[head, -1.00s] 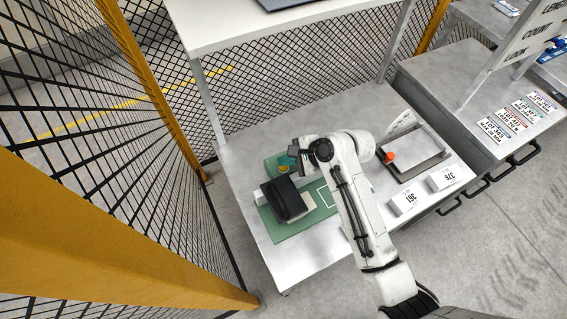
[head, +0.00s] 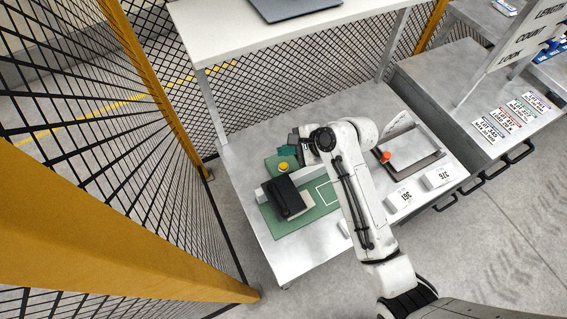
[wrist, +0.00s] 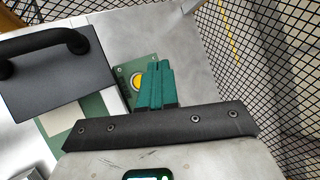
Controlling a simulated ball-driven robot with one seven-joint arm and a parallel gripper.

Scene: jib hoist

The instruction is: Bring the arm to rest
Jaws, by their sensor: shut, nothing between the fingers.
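My white arm reaches over the metal workbench (head: 300,256) in the head view, with its wrist bent near the green mat. In the wrist view my gripper (wrist: 155,68) shows as two teal fingers pressed together, with nothing between them. The fingers stand in front of a green plate with a yellow round button (wrist: 136,81) and partly cover it. In the head view the same button (head: 283,166) lies just left of my wrist.
A black block with a handle (head: 288,200) stands on the green mat (head: 278,228). A tray (head: 412,168) with an orange-red knob (head: 385,157) and white boxes marked 361 (head: 399,200) and 376 (head: 438,177) lie right of my arm. Wire fencing (head: 90,130) rises at left; a shelf (head: 240,32) overhangs behind.

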